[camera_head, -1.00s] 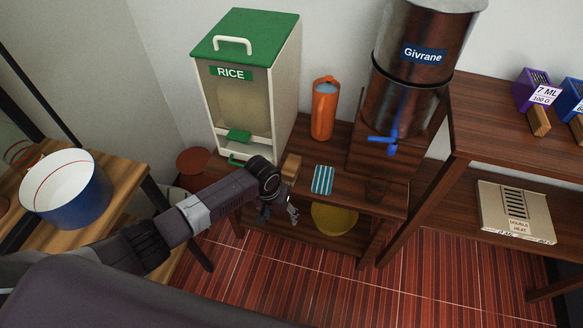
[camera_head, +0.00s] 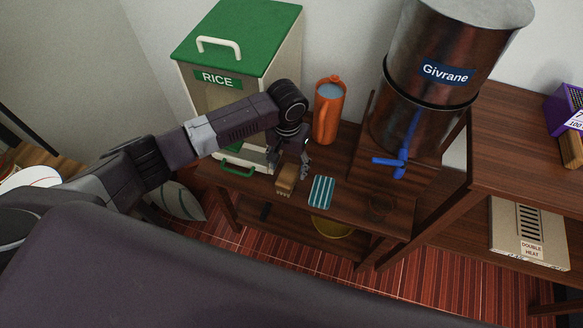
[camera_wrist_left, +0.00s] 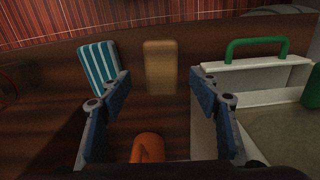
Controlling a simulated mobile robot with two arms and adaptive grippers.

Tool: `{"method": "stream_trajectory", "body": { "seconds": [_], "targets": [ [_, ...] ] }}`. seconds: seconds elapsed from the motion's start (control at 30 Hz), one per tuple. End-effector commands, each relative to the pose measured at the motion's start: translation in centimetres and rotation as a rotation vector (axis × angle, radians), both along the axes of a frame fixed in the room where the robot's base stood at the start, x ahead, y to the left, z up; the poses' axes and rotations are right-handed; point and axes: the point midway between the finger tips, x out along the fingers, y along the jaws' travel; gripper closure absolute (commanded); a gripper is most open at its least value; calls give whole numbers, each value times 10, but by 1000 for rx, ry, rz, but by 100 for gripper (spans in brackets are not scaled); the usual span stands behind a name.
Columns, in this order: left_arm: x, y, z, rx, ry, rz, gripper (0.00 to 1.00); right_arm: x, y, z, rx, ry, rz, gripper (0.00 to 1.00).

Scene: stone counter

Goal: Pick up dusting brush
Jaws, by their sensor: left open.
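The dusting brush (camera_head: 286,178), a small tan wooden block with pale bristles at its near end, lies on the wooden stand between the rice bin and a striped cloth. In the left wrist view the brush (camera_wrist_left: 160,66) shows as a tan block, centred beyond the fingertips. My left gripper (camera_head: 289,160) is open and empty, just behind and above the brush, apart from it. In the left wrist view its two fingers (camera_wrist_left: 160,84) frame the space in front of the brush. My right gripper is not in view.
The green-lidded rice bin (camera_head: 222,78) stands left of the brush, the teal striped cloth (camera_head: 321,191) right of it. An orange pitcher (camera_head: 328,112) stands behind, close to my gripper. A metal dispenser (camera_head: 440,75) with a blue tap is further right.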

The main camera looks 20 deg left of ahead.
Motion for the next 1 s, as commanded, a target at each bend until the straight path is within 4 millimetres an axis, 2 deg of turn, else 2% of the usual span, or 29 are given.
{"method": "stream_trajectory", "body": {
  "seconds": [0.3,0.4,0.6,0.83,1.0],
  "targets": [
    [-2,2,-38,2,4,-1,44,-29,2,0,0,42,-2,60],
    [-2,3,-54,2,4,0,44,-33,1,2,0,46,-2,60],
    [-2,2,-73,0,2,-2,44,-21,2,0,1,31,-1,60],
    [-1,3,-74,0,1,-2,44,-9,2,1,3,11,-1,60],
    [-1,3,-74,0,1,-2,62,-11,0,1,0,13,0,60]
  ]
}}
